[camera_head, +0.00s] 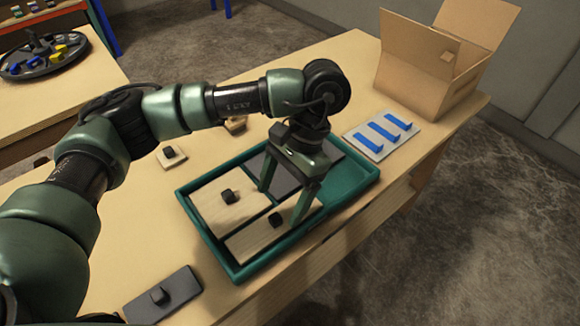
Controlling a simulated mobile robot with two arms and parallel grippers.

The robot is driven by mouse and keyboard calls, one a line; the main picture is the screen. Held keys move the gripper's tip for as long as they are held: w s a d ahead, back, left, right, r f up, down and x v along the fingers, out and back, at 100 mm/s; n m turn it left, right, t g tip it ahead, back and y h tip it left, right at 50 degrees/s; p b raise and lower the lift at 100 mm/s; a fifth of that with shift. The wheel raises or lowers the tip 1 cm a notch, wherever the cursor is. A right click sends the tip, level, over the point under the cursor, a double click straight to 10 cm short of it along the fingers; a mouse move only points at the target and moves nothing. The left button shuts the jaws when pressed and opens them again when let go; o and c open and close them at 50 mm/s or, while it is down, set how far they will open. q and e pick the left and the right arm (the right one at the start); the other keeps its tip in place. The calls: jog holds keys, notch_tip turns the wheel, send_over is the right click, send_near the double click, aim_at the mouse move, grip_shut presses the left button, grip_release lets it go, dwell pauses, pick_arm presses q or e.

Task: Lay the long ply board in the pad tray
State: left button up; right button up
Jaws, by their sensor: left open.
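The teal pad tray (359,186) sits on the wooden table. A long ply board (252,242) with a black knob (277,220) lies in it along the near side, seemingly flat. My left gripper (281,207) is open above the tray, pointing down, its fingertips apart close to that knob. I cannot tell whether they touch the board. A wider ply board (218,207) with a black knob and a dark grey board (285,177) also lie in the tray. The grey board is partly hidden by my gripper. My right gripper is out of view.
A dark grey block (178,299) and a small ply piece (172,160) lie outside the tray. Another small piece (236,126) is partly behind my left arm. A white panel with blue bars (382,136) and an open cardboard box (420,80) stand at the right.

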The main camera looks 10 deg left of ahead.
pick_arm(q)
jog(key=v, duration=0.7)
jog(key=shift+w+a, duration=0.2)
jog(key=shift+w, duration=0.05)
